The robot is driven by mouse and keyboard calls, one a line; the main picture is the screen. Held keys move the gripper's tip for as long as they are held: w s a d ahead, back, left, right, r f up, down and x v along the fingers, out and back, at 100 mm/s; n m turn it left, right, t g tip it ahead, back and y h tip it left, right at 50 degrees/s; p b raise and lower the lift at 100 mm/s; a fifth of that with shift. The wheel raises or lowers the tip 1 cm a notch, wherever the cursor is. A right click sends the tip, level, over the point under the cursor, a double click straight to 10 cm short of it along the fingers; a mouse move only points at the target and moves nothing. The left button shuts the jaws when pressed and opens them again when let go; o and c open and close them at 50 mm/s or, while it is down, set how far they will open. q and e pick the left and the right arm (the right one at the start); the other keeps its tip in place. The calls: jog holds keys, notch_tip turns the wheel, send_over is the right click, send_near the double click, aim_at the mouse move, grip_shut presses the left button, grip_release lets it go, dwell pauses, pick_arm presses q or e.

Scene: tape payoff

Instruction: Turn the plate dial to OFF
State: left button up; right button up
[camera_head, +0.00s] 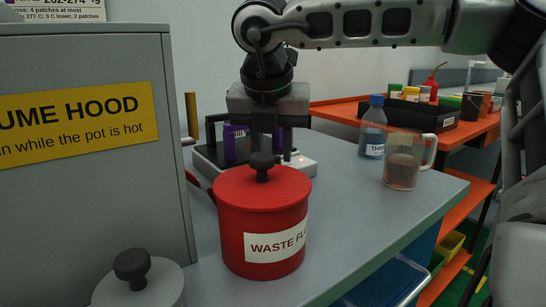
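The hot plate (203,161) is a low, light-coloured unit on the grey bench, behind the red waste can. Its right end (303,165) shows a small red spot. I cannot make out the dial or its setting; the can and my gripper cover much of the plate's front. My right gripper (268,148) comes in from the upper right and points down over the plate, just behind the can's lid knob. Its fingertips are partly hidden and I cannot tell how far apart they are. My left gripper is out of view.
The red waste can (240,240) stands close in front of the plate. A grey fume hood (80,190) blocks the left; a pale lidded pot (138,286) is below. A blue-capped bottle (373,130) and a beaker (402,168) stand right. The bench's right front is clear.

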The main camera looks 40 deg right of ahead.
jog(key=shift+w+d+f, duration=0.1)
jog(key=shift+d+f, duration=0.1)
jog(key=shift+f, duration=0.35)
grip_shut()
